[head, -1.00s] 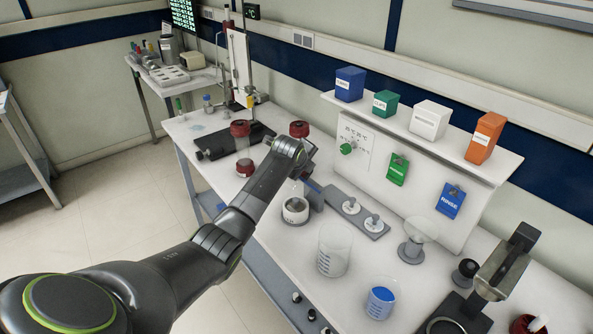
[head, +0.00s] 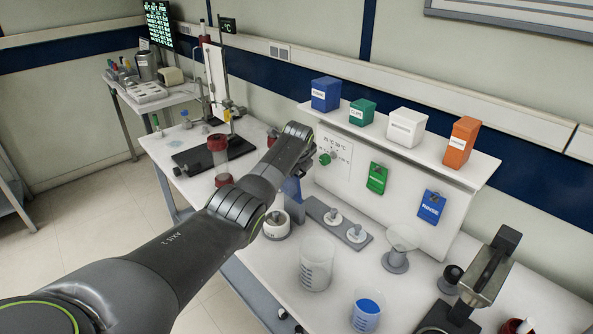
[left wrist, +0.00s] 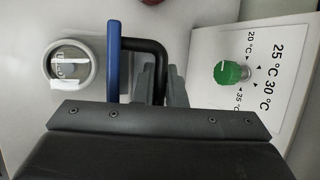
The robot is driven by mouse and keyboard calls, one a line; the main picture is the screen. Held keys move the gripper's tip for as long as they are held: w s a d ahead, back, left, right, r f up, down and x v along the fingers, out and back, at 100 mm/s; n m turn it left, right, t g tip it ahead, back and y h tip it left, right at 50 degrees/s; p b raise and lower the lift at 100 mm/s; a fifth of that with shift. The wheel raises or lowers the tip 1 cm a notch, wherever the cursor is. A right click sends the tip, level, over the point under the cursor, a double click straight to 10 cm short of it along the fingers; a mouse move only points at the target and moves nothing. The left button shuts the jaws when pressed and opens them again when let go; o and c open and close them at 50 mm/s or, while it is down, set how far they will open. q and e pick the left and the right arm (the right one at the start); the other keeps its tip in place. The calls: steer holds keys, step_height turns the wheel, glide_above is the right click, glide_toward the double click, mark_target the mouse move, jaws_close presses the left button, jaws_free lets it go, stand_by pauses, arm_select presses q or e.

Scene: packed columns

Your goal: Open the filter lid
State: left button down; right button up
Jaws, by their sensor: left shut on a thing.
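A blue part (left wrist: 113,60) with a bent black handle (left wrist: 150,46) shows in the left wrist view; I take it for the filter lid. It looks like a thin upright plate seen edge-on. In the head view a piece of the blue part (head: 293,188) shows just below my left wrist. My left gripper (left wrist: 160,88) is shut on the black handle. The arm hides its fingers in the head view. A white round unit (head: 276,226) stands just below the blue part. Where the lid joins its housing is hidden. My right gripper is not in view.
A panel with a green knob (left wrist: 228,73) is close at the right of my left gripper. A beaker (head: 316,262), a cup of blue liquid (head: 366,313) and a metal lever device (head: 490,272) stand nearer. A red-capped cylinder (head: 218,146) stands at the left.

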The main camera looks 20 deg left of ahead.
arm_select(q)
steer(key=shift+w+d, duration=0.1)
steer(key=shift+w, duration=0.3)
steer(key=c, duration=1.5)
jaws_free()
steer(key=shift+s, duration=0.1)
steer(key=shift+s+d+r, duration=0.15)
steer(key=shift+s+r, duration=0.1)
steer(key=shift+r, duration=0.3)
steer(key=b+v, duration=0.2)
steer(key=v, duration=1.4)
steer(key=shift+b, duration=0.3)
